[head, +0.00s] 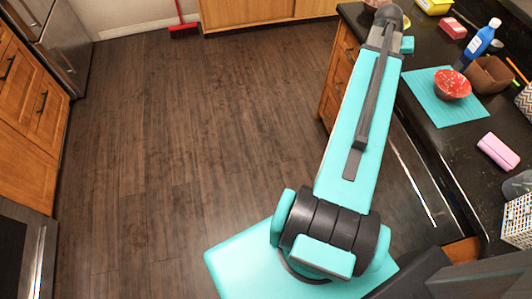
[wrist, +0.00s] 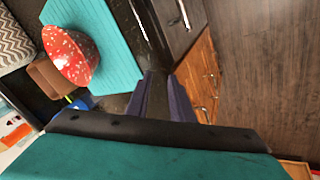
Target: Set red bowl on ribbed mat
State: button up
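The red bowl (head: 452,84) with pale specks is on the right part of the teal mat (head: 425,105) on the black counter. In the wrist view the bowl (wrist: 72,58) overlaps the edge of the mat (wrist: 118,50), whose fine ribs show. I cannot tell whether its whole base is on the mat. My gripper (wrist: 167,98) is open and empty, its two dark fingers apart, over the counter's front edge and clear of bowl and mat. In the head view my arm hides the fingers.
A brown container (head: 489,75) stands close beside the bowl, with a blue bottle (head: 482,42) behind it. A pink block (head: 498,151) lies in front of the mat. A red sponge (head: 453,28) and a yellow item (head: 434,6) lie farther back. The wooden floor (head: 170,130) is open to the left.

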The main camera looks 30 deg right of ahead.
jog(key=w+a+f+n+y, duration=0.1)
jog(key=w+a+f+n, duration=0.15)
jog(key=a+f, duration=0.65)
jog(key=w+a+f+n+y, duration=0.1)
jog(key=w+a+f, duration=0.3)
jog(key=a+f, duration=0.55)
jog(key=w+a+f+n+y, duration=0.25)
jog(key=a+f, duration=0.45)
jog(key=a, duration=0.5)
jog(key=s+a+f+n+g, duration=0.1)
jog(key=s+a+f, duration=0.4)
jog(key=a, duration=0.4)
jog(key=s+a+f+n+g, duration=0.1)
jog(key=s+a+f, duration=0.4)
jog(key=s+a, duration=0.2)
jog(key=s+a+f+n+g, duration=0.1)
jog(key=s+a+f+g, duration=0.1)
jog(key=s+a+f, duration=0.4)
jog(key=a, duration=0.4)
jog(key=shift+a+y, duration=0.3)
jog(key=shift+y, duration=0.05)
jog(key=shift+w, duration=0.1)
jog(key=f+b, duration=0.4)
jog(key=shift+s+f+b, duration=0.15)
jog(key=shift+s+b, duration=0.05)
jog(key=shift+b, duration=0.2)
